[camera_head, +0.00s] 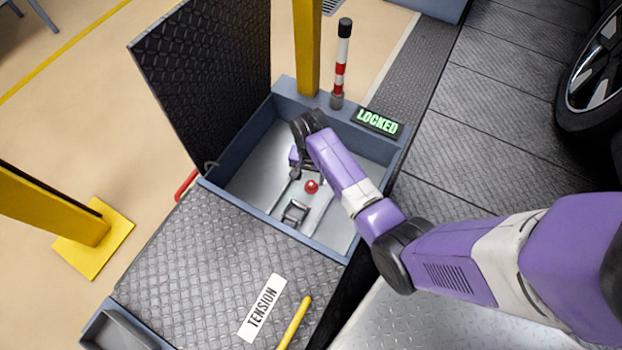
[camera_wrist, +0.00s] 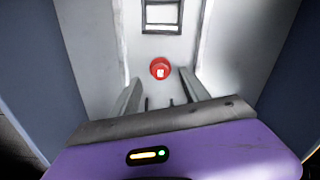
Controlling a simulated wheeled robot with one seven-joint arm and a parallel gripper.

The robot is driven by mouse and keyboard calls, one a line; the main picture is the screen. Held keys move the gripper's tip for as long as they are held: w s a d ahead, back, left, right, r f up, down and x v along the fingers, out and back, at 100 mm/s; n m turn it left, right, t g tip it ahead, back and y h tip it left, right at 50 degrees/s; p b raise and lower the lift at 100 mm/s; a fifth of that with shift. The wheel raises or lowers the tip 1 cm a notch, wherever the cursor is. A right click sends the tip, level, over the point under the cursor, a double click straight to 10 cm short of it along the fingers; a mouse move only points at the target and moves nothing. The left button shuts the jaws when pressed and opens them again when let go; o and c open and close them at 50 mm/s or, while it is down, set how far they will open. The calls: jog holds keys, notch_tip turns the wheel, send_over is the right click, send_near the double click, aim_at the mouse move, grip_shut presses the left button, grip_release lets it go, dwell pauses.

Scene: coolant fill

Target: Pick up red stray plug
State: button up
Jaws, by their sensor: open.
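The red stray plug (camera_head: 311,186) is a small round red piece with a pale mark on top. It lies on the floor of the open grey-blue bin (camera_head: 248,180). In the wrist view the plug (camera_wrist: 160,68) shows just beyond and between my fingertips. My gripper (camera_head: 304,174) reaches down into the bin, beside the plug in the head view. In the wrist view my gripper (camera_wrist: 159,84) is open, with one finger to each side and nothing held. I cannot tell its exact height above the plug.
A small square frame (camera_head: 295,212) sits on the bin floor near the plug. Bin walls stand close on all sides. A raised dark lid (camera_head: 205,80), a LOCKED sign (camera_head: 377,122), a red-and-white striped post (camera_head: 341,65) and a TENSION-labelled cover (camera_head: 225,265) surround the opening.

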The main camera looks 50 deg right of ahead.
aim_at(311, 185)
jog(key=shift+d+f+b, duration=0.1)
jog(key=shift+f+b, duration=2.15)
jog(key=shift+f, duration=1.35)
jog(key=c, duration=1.1)
jog(key=shift+r, duration=0.1)
jog(key=shift+c, duration=0.2)
jog(key=shift+r, duration=0.1)
